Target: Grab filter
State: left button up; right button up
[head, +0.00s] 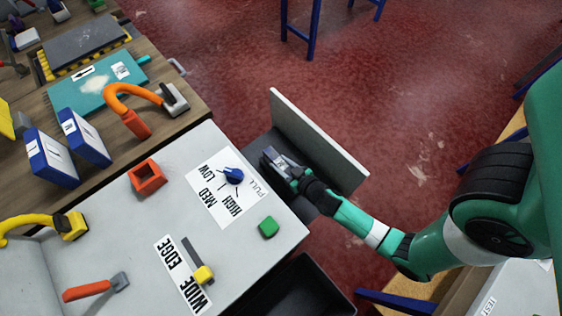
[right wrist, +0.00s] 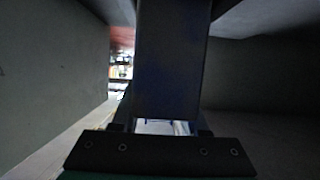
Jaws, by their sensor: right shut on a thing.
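A grey drawer front (head: 320,135) stands out from the side of the light grey machine table, with a dark grey interior (head: 318,165) behind it. My right gripper (head: 280,163) is down in that opening, between the panel and the table. It is shut on a dark blue-grey block, likely the filter, which fills the middle of the right wrist view (right wrist: 172,60). The block stands between grey walls there. Its far end and the finger contact are too dark to make out. My left gripper is not in view.
The table top holds a blue knob (head: 233,175) on a LOW/MED/HIGH label, a green button (head: 268,227), a red square frame (head: 147,177) and a yellow-tipped lever (head: 203,274). A black bin (head: 305,290) stands below.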

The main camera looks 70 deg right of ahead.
grip_shut()
dwell(0.9)
